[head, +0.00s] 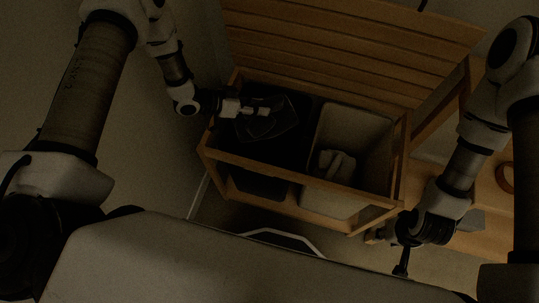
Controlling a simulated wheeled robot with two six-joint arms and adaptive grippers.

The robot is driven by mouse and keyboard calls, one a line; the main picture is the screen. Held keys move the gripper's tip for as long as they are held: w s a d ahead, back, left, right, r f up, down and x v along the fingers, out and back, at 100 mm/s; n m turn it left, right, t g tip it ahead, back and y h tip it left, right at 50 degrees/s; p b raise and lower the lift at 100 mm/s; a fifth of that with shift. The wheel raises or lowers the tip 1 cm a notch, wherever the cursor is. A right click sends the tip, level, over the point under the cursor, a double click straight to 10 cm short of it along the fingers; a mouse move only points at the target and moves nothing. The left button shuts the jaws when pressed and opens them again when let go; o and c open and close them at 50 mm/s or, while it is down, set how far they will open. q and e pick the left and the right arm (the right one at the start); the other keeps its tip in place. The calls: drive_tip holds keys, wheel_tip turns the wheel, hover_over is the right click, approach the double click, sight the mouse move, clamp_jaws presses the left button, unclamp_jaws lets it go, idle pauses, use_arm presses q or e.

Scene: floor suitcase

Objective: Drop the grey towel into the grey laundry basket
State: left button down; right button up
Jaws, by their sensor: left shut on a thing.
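My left gripper (258,112) reaches in from the left over the dark basket (288,152) in the left half of a wooden frame. It is shut on a dark grey cloth, which looks like the grey towel (278,124), hanging at the basket's opening. The picture is too dark to tell whether the towel touches the basket's inside. A pale basket (374,136) fills the right half of the frame. My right gripper (378,237) is low at the right, outside the frame's front right corner; its fingers are unclear.
A light cloth (337,165) lies in the pale basket. The wooden frame (253,170) has a rail around both baskets, and a slatted wooden panel (350,45) rises behind. Wooden furniture (485,205) with a round brown object (505,178) stands at the right. Floor at the left is clear.

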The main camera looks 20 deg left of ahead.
use_arm(q)
drive_tip(key=c, duration=0.7)
unclamp_jaws()
drive_tip(key=shift+r, duration=0.1)
wheel_tip(320, 180, up, 10)
drive_tip(key=shift+f, duration=0.1)
